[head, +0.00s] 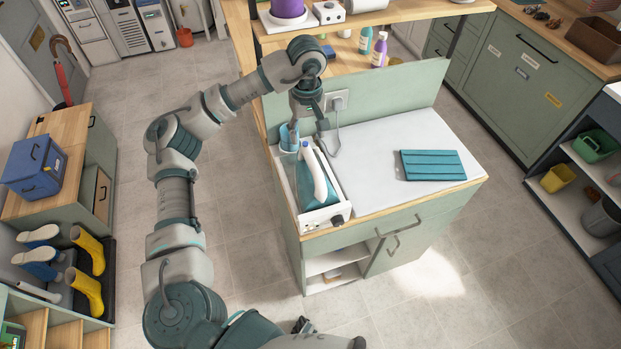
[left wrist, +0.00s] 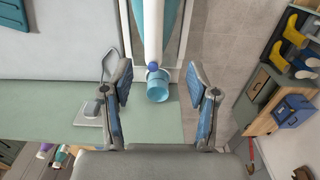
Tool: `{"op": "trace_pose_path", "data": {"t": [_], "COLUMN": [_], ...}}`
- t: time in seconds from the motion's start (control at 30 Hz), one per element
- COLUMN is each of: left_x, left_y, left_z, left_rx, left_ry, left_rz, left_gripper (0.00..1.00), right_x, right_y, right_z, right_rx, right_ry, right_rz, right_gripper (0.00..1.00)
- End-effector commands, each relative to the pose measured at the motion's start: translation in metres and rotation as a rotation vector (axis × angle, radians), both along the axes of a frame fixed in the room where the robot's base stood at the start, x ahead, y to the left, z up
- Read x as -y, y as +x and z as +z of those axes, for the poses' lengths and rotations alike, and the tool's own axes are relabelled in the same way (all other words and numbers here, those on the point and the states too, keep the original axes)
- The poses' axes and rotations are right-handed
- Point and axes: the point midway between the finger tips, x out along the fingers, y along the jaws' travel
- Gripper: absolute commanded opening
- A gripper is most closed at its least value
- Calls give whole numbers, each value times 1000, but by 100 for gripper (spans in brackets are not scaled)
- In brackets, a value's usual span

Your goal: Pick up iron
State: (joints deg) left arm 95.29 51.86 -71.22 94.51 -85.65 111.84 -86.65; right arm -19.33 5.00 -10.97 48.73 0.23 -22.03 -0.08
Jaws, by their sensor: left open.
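The iron (head: 325,188), with a white handle and a teal body, rests on a white stand (head: 322,216) at the left end of the counter. My left gripper (head: 309,122) is above the counter's far-left corner, at the handle's rear end. In the left wrist view the open, empty left gripper (left wrist: 159,75) has its fingers spread on both sides of the handle's blue end. The white handle (left wrist: 153,28) runs away from it. A light blue cup (left wrist: 160,90) shows between the fingers, just behind the handle; it also shows in the head view (head: 289,138). My right gripper is not in view.
A folded teal towel (head: 432,165) lies on the white ironing surface (head: 375,147), right of the iron. A wall socket (head: 336,101) with a plug and cord is close beside my left gripper. Bottles (head: 379,50) stand on the shelf behind. The ironing surface's middle is clear.

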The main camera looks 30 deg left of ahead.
Motion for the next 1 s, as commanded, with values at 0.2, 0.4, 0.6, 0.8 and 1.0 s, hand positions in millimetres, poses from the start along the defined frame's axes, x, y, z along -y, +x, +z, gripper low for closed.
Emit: {"op": "trace_pose_path", "data": {"t": [0.2, 0.4, 0.6, 0.8, 1.0], "left_x": [-1, -1, 2, 2, 2], "left_y": [2, 1, 3, 4, 4], "left_z": [-45, -60, -89, -109, -111], "left_rx": [-3, 0, -4, -2, 0], "left_ry": [-2, -3, -2, -2, -4], "left_rz": [0, 1, 0, 1, 2], "left_gripper": [59, 59, 59, 59, 59], "right_x": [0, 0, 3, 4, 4], "right_y": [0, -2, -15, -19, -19], "right_z": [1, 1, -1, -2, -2], "right_rx": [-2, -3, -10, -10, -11], "right_ry": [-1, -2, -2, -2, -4], "right_rz": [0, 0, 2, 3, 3], "right_gripper": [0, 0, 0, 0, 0]}}
